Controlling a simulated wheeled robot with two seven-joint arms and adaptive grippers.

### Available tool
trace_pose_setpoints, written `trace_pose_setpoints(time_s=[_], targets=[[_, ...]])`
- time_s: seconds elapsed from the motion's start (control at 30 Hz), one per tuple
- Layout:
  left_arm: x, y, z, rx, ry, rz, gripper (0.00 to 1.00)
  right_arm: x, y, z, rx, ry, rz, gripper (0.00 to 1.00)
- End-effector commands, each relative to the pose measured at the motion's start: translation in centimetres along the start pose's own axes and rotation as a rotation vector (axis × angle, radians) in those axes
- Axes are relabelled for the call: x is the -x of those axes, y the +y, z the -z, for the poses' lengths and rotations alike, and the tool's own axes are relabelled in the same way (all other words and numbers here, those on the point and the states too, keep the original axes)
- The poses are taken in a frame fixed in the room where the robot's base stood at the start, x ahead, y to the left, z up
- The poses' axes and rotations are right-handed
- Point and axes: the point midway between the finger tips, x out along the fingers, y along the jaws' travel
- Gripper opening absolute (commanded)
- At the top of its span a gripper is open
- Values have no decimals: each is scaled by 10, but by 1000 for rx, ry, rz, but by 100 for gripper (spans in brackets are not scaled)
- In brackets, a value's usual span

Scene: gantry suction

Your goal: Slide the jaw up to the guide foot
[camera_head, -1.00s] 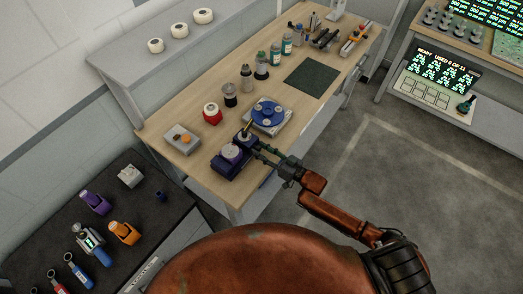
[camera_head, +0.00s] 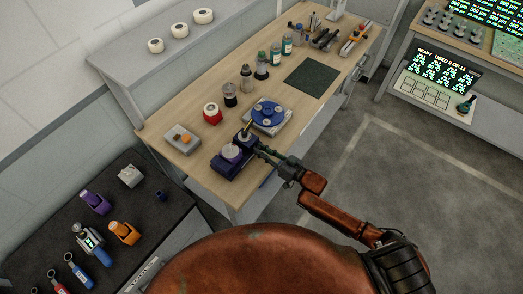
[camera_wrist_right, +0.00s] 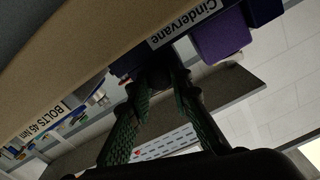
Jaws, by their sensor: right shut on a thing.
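A dark blue fixture with purple parts (camera_head: 225,168) stands at the front edge of the wooden bench. A pale round disc (camera_head: 232,152) sits on it. My right gripper (camera_head: 254,148) reaches it from the right and is shut on a dark part at its right end, probably the jaw. My left gripper is out of view.
A blue round plate (camera_head: 269,114) on a pale base stands just behind the gripper. A red-and-white round thing (camera_head: 212,113), a grey box (camera_head: 182,138) and several bottles line the bench. A dark green mat (camera_head: 311,78) lies clear farther back. A "Cindervane" label (camera_wrist_right: 184,23) shows close up.

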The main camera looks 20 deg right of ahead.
Motion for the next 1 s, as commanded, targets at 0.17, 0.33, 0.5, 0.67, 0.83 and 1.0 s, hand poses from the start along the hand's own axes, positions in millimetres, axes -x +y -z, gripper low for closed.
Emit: trace_pose_setpoints(time_s=[0.17,0.33,0.5,0.67,0.83,1.0], targets=[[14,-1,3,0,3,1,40,0,-22,-5,-4,-1,1,0],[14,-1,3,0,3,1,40,0,-28,-10,0,-2,1,0],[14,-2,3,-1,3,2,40,0,-28,-10,0,-2,1,20],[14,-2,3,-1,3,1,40,0,-27,-10,0,-1,1,31],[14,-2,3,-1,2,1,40,0,-27,-9,0,-1,1,37],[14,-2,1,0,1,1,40,1,-27,-9,0,-1,0,37]])
